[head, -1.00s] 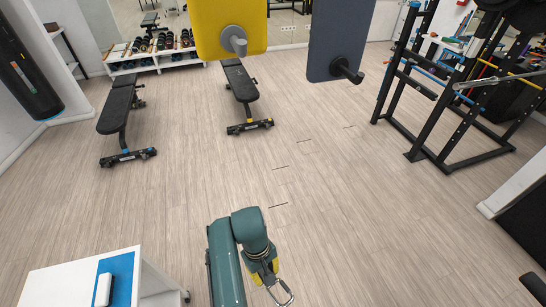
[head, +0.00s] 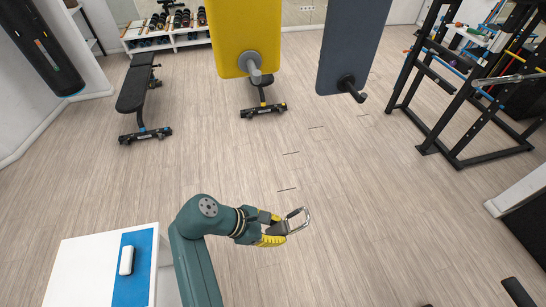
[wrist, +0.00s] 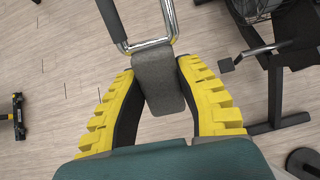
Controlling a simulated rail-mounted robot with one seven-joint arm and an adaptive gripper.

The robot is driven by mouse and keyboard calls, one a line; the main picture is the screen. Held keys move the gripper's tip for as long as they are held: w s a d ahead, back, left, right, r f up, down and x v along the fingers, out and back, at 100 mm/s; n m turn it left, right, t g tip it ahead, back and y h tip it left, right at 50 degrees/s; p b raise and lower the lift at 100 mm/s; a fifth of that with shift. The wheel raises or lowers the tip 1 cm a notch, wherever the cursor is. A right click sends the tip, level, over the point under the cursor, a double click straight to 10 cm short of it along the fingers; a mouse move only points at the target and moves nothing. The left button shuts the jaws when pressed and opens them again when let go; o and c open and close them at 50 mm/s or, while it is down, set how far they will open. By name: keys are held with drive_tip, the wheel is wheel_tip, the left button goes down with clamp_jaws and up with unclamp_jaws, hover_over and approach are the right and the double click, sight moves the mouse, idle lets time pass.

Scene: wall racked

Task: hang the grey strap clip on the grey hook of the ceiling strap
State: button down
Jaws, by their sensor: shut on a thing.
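My gripper (head: 273,228) is shut on the grey strap clip (head: 297,222), near the bottom middle of the head view. In the wrist view, the yellow-padded fingers (wrist: 160,100) press on the sides of the clip's grey block (wrist: 158,78). Its metal loop points away from the fingers and runs out of the top of that view. In the head view the loop points right. A grey hook (head: 252,67) sticks out from a yellow hanging panel (head: 247,25) at the top. The clip is apart from the hook and appears well below it in the picture.
A dark blue panel (head: 347,45) with a black hook (head: 352,88) hangs right of the yellow one. A white cabinet (head: 85,262) with a blue mat and white item stands bottom left. Benches (head: 137,88) and a black rack (head: 425,85) stand farther back. Open floor lies between.

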drive_tip(key=s+a+r+n+t+y+p, duration=0.1)
drive_tip(key=r+n+t+p, duration=0.4)
drive_tip(key=r, duration=1.2)
drive_tip(key=s+r+n+t+y+p, duration=0.2)
drive_tip(key=r+n+t+p, duration=0.3)
drive_tip(key=r, duration=1.2)
drive_tip(key=n+t+y, duration=0.1)
drive_tip(key=n+t, duration=0.2)
drive_tip(key=t, duration=0.3)
drive_tip(key=shift+a+r+n, duration=0.3)
drive_tip(key=shift+a, duration=0.1)
drive_tip(key=shift+w+a+r+p, duration=0.1)
drive_tip(key=shift+w+p, duration=0.2)
drive_tip(key=shift+w, duration=0.2)
drive_tip(key=shift+w+a+r+p, duration=0.1)
drive_tip(key=shift+w+p, duration=0.15)
drive_tip(key=shift+w, duration=0.2)
drive_tip(key=shift+w, duration=0.35)
drive_tip(key=shift+w+a+f, duration=0.1)
drive_tip(key=shift+w+a, duration=0.1)
drive_tip(key=shift+w, duration=0.7)
drive_tip(key=shift+w+a+r, duration=0.1)
drive_tip(key=shift+w+a, duration=0.05)
drive_tip(key=shift+w, duration=0.8)
drive_tip(key=shift+w+a+f, duration=0.1)
drive_tip(key=shift+w+a, duration=0.1)
drive_tip(key=shift+w, duration=0.7)
